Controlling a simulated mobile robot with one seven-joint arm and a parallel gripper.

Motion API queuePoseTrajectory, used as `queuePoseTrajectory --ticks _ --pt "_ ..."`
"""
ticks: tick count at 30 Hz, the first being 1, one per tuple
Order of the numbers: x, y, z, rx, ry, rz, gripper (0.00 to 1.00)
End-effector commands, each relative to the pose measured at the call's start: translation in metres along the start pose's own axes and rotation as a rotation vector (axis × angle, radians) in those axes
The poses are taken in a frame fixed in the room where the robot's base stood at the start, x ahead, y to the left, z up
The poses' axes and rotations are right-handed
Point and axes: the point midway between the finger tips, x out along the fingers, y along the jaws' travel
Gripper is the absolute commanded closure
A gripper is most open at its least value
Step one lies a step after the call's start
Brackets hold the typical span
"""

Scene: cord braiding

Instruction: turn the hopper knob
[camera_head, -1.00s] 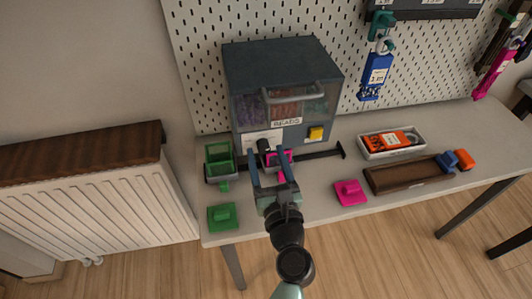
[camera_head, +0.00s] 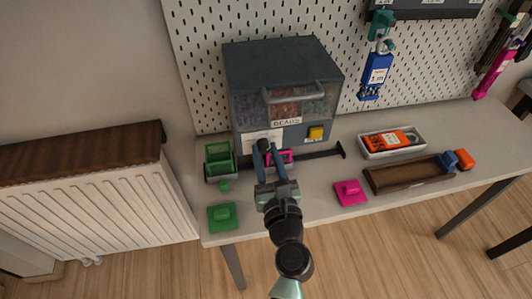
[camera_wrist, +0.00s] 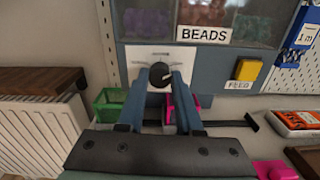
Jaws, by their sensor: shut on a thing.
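The hopper knob (camera_wrist: 159,75) is a round black knob on a white plate (camera_wrist: 135,62) at the front of the bead hopper. In the wrist view my gripper (camera_wrist: 158,84) has its blue fingers on both sides of the knob, shut on it. In the head view my gripper (camera_head: 268,150) reaches the lower front of the grey hopper (camera_head: 280,62), and its fingers hide the knob. The hopper has a clear window with coloured beads and a BEADS label (camera_head: 286,121).
A yellow FEED button (camera_head: 316,133) sits right of the knob. A green bin (camera_head: 218,160) and a pink bin (camera_head: 286,156) stand below on a dark rail (camera_head: 320,153). Green (camera_head: 222,216) and pink (camera_head: 350,192) pads lie in front. A white tray (camera_head: 418,152) is at right.

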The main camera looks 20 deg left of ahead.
Motion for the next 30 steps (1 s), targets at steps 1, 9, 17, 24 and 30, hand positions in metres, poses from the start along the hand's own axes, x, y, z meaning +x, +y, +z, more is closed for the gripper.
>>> queuePoseTrajectory --ticks 1,9,17,24,30 --pt "-0.0002 0.0000 -0.0003 -0.005 0.000 0.000 1.00" --pt "-0.0002 -0.0001 -0.0012 -0.098 0.000 0.000 1.00" --pt "-0.0002 0.0001 -0.0018 -0.307 0.000 0.000 1.00" --pt "-0.0002 0.0002 -0.0023 -0.535 0.000 0.000 1.00" --pt "-0.0002 0.0003 -0.0030 -0.726 0.000 0.001 1.00"
